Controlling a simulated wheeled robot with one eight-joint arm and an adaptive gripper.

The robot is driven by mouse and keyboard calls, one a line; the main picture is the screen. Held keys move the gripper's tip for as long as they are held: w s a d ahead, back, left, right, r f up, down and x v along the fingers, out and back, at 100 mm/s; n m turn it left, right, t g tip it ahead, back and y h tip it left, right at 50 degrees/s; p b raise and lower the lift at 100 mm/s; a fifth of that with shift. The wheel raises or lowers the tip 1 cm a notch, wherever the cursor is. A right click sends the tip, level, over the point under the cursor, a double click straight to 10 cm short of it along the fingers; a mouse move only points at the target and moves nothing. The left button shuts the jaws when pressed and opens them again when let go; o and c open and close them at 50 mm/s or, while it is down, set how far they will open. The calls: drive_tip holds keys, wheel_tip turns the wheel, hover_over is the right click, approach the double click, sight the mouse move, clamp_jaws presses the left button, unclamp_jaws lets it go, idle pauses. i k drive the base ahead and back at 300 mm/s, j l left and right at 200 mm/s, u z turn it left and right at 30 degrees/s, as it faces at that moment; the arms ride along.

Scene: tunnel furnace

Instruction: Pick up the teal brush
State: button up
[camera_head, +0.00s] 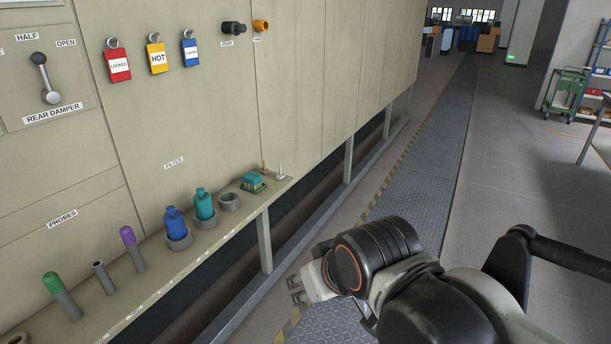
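A small teal block with a pale lower part, which looks like the teal brush (253,179), sits on a dark green pad (262,189) near the right end of the narrow shelf (235,219). My gripper (297,291) hangs over the floor walkway, in front of and below the shelf end, well apart from the brush. Its pale fingers point left and seem to hold nothing. Their opening is too small in view to judge.
Left of the brush stand an empty grey ring holder (230,202), a teal bottle (204,204) and a blue bottle (175,223). Thin upright pins (281,172) stand just right of it. The furnace wall (310,70) rises behind. The walkway (410,190) is clear.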

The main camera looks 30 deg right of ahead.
sight(253, 181)
drive_tip(key=z, duration=0.1)
drive_tip(key=u, duration=1.35)
drive_tip(key=z, duration=1.35)
drive_tip(key=i+j, duration=0.15)
drive_tip(key=i, duration=0.25)
drive_tip(key=i+j, duration=0.2)
drive_tip(key=i, duration=0.25)
drive_tip(key=i+j, duration=0.15)
drive_tip(key=i, duration=0.25)
drive_tip(key=i+j, duration=0.2)
drive_tip(key=i, duration=0.25)
